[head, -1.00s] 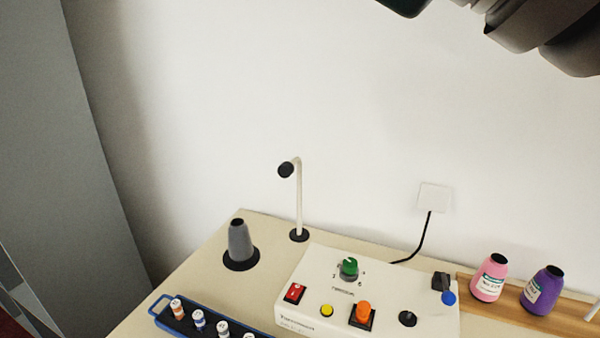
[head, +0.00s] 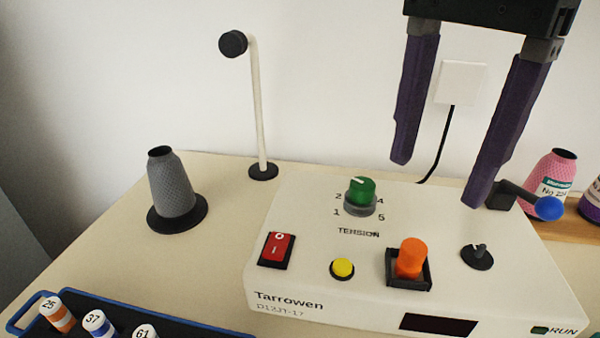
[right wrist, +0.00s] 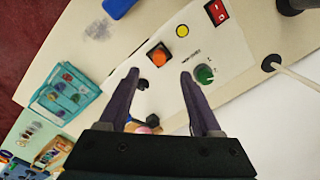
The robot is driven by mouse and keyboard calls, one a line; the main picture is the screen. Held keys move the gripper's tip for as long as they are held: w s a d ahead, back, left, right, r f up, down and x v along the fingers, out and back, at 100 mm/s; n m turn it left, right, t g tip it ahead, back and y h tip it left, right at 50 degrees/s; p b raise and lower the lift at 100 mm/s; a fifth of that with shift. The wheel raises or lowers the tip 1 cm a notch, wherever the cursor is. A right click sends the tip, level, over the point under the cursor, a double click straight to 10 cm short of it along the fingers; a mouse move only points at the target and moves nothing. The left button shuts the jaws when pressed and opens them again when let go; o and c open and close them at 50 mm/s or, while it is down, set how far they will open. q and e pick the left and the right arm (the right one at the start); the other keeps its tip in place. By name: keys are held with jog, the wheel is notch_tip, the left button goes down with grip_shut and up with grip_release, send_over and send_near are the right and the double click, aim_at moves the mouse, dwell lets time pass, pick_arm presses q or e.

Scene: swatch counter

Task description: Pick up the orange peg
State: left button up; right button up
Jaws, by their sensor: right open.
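The orange peg (head: 411,258) stands upright in a black square socket (head: 394,281) on the white Tarrowen machine (head: 300,225). The peg also shows in the right wrist view (right wrist: 159,57), beyond my fingertips. My right gripper (head: 437,182) is open and empty, above and behind the peg, with its two dark purple fingers pointing down. In the right wrist view the right gripper (right wrist: 160,73) has nothing between its fingers. My left gripper is not in view.
A green tension knob (head: 360,193), yellow button (head: 342,268), red switch (head: 277,249) and blue-tipped lever (head: 549,208) are around the peg. A grey thread cone (head: 171,187), a white post (head: 258,110) and a blue-edged tray (head: 190,331) are to the left.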

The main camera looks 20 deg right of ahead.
send_over(415, 246)
jog(key=f, duration=0.3)
jog(key=s+f, duration=0.1)
jog(key=shift+a+f, duration=0.2)
jog(key=shift+a, duration=0.05)
jog(key=f, duration=0.3)
jog(key=w+f+p, duration=0.1)
jog(key=f, duration=0.1)
jog(key=shift+d+f, duration=0.15)
jog(key=shift+d, duration=0.15)
jog(key=shift+c, duration=0.2)
grip_shut()
